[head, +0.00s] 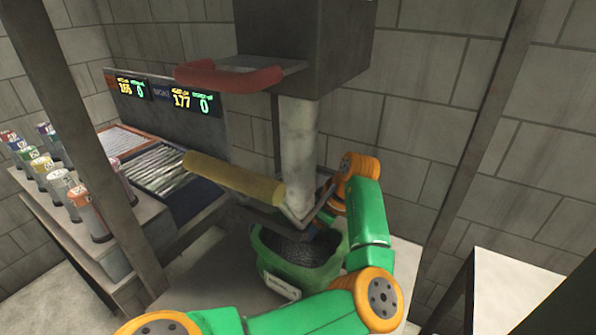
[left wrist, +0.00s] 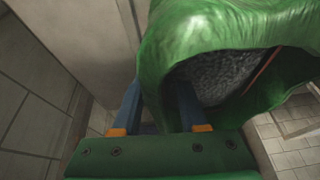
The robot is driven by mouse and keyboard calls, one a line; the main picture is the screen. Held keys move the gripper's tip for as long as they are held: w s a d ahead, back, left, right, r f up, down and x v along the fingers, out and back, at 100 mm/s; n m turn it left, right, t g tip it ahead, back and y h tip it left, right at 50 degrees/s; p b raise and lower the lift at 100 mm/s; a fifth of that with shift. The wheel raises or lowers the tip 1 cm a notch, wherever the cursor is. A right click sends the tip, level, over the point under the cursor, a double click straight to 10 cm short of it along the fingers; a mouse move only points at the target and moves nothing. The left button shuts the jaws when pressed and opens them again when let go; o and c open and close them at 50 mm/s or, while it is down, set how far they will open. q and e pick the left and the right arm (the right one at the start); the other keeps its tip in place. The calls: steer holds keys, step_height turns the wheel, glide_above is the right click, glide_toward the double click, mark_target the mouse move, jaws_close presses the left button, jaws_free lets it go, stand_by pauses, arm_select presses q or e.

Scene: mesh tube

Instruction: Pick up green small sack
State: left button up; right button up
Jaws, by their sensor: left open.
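The green small sack (head: 290,272) stands open under a mesh tube, with dark grey grainy content in its mouth and a white label on its front. In the left wrist view the sack (left wrist: 205,35) fills the upper right. My left gripper (head: 312,228) is at the sack's back rim, partly hidden by the tube's lower end. In the left wrist view my left gripper (left wrist: 158,90) is open, with the sack's rim edge between its fingers. The right finger is over the sack's mouth and the left finger is outside. My right gripper is out of view.
A pale vertical tube (head: 298,140) hangs above the sack, with a yellow roller (head: 232,178) and a red handle (head: 230,78) beside it. Several labelled canisters (head: 88,212) stand on a bench at left. A pale table (head: 520,290) is at right.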

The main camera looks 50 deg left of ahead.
arm_select(q)
steer(key=shift+f, duration=0.25)
stand_by(0.3)
jaws_close()
stand_by(1.3)
